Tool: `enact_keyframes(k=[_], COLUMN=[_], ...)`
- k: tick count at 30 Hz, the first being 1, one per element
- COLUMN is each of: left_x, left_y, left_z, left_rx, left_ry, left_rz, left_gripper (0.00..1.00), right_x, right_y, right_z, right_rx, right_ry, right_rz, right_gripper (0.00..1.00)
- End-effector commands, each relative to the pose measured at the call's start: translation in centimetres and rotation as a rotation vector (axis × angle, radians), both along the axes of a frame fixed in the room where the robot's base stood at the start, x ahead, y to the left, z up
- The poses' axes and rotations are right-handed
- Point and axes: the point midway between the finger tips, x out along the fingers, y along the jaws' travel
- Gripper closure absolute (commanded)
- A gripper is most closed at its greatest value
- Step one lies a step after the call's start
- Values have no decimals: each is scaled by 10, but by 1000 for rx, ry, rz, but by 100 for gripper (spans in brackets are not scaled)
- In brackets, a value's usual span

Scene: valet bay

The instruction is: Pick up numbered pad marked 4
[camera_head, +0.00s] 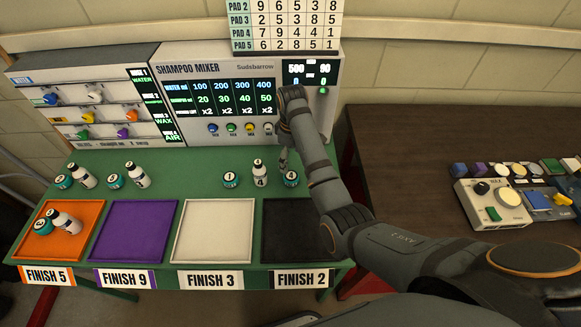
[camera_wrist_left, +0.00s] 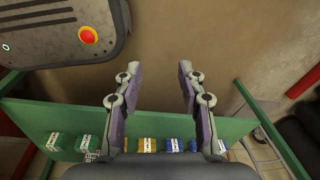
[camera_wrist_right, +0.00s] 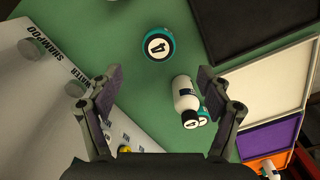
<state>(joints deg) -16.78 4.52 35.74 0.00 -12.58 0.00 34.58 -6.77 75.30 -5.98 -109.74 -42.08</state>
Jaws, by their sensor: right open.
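The teal round pad marked 4 (camera_head: 291,178) sits on the green table right of a white bottle (camera_head: 260,173), partly covered by my right arm in the head view. It shows whole in the right wrist view (camera_wrist_right: 158,45), with its 4 facing up. My right gripper (camera_wrist_right: 153,76) is open and empty above the table; the pad lies beyond its fingertips, apart from them. The same bottle (camera_wrist_right: 184,92) is near the right finger, partly hiding another teal pad (camera_wrist_right: 203,119). My left gripper (camera_wrist_left: 158,68) is open and empty, away from the pads.
The shampoo mixer (camera_head: 217,70) stands behind. Orange (camera_head: 88,212), purple (camera_head: 137,232), white (camera_head: 214,230) and black (camera_head: 293,228) trays line the front. More teal pads and bottles stand left. A dark table (camera_head: 420,150) with several small items is right.

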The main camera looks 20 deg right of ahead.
Motion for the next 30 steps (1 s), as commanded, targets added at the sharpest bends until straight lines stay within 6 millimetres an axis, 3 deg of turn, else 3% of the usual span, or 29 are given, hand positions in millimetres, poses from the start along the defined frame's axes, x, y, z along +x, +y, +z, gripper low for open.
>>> enact_keyframes(k=[5, 14, 20, 24, 30], left_x=[1, -26, -10, 2, -2], left_y=[0, 1, 1, 0, 1], left_z=[1, 4, 6, 12, 12], left_rx=[0, 1, 0, 1, 1], left_ry=[-2, 38, 16, -4, 2], left_rz=[0, 1, 0, 0, -1], left_gripper=[60, 60, 60, 60, 60], right_x=[2, 2, 3, 8, 8], right_y=[2, 1, 1, -2, -2], right_z=[-2, -47, -54, -75, -101], right_rx=[0, -1, -1, 0, 0], right_ry=[8, 5, 5, 8, 4], right_rz=[12, 10, 10, 9, 8], right_gripper=[21, 21, 21, 21, 21])
